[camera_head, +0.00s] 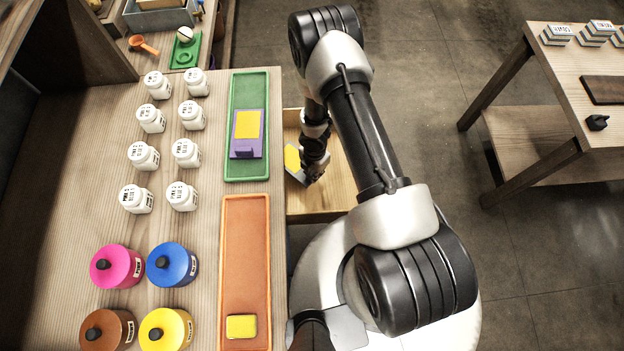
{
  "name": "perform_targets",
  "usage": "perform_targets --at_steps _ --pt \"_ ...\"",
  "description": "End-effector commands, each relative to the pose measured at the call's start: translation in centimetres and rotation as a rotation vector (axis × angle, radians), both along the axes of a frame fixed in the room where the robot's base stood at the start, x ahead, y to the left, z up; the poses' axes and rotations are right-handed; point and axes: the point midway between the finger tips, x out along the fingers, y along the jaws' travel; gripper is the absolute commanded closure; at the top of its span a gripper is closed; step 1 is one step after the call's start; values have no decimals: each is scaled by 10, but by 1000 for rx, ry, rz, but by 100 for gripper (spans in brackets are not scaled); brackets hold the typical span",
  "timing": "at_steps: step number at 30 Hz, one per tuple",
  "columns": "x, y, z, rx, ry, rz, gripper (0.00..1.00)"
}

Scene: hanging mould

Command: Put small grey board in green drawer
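My gripper (313,178) points down over an open wooden drawer (322,204) that sticks out from the table's right edge. A small grey board with a yellow patch (292,159) shows right at the gripper's left side, over the drawer; my arm hides part of it. I cannot tell whether the fingers hold it or whether it rests on the drawer floor. The drawer's inside looks plain wood; no green shows on it. A green tray (232,165) lies on the table to the left and holds a purple-grey board with a yellow patch (247,128).
An orange tray (245,260) with a yellow block (241,326) lies nearer on the table. Several white jars (152,119) and coloured lidded pots (172,264) stand left of the trays. Another wooden table (560,80) stands at the right, with open floor between.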

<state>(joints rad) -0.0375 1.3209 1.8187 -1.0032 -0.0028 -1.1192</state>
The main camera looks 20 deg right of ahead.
Motion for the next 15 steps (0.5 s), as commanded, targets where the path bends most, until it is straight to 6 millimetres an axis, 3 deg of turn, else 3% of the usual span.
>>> perform_targets --at_steps 1,3,10,15 --pt "0 0 -15 0 0 -1 100" --pt "0 0 -23 1 -1 -1 100" --pt "1 0 -34 1 -1 -1 100" --pt "0 0 -56 1 -1 0 100"
